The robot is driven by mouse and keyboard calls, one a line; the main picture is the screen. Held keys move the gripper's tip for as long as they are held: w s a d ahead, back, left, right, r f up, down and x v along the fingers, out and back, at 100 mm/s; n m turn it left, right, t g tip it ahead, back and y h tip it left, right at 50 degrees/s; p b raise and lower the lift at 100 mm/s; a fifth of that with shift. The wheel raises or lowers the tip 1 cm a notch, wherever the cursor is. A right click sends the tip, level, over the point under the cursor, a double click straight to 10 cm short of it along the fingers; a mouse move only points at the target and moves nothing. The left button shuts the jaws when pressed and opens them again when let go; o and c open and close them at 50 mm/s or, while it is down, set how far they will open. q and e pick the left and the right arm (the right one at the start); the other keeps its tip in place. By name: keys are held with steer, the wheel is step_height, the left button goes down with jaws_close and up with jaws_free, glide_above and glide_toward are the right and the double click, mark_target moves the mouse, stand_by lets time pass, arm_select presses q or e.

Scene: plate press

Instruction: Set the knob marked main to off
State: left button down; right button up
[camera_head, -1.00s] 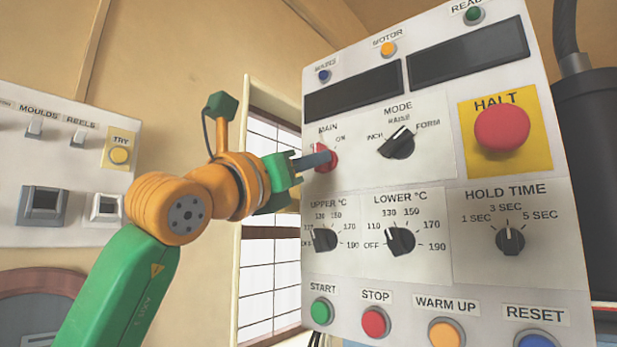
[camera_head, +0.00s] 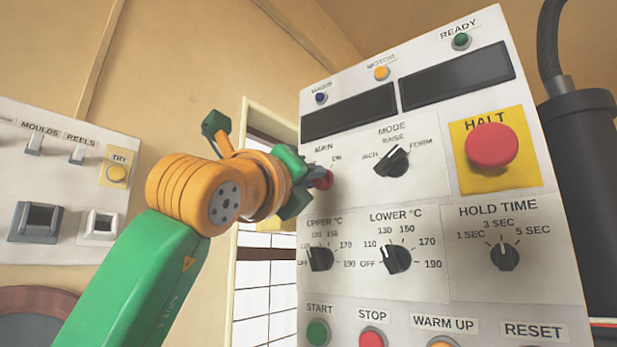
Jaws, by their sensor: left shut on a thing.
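My right gripper is not in view.
Close by are the black mode knob (camera_head: 397,161), the upper °C knob (camera_head: 320,259) and the lower °C knob (camera_head: 397,259). A red HALT button (camera_head: 491,146) sits on yellow at right. Another switch panel (camera_head: 70,190) is on the left wall.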

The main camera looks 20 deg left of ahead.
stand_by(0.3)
arm_select(q)
steer(key=c, duration=0.9)
jaws_free()
steer(key=shift+o, duration=0.2)
steer(key=shift+w, duration=0.15)
steer(key=b+v, duration=0.5)
steer(key=v, duration=0.2)
steer(key=shift+f, duration=0.1)
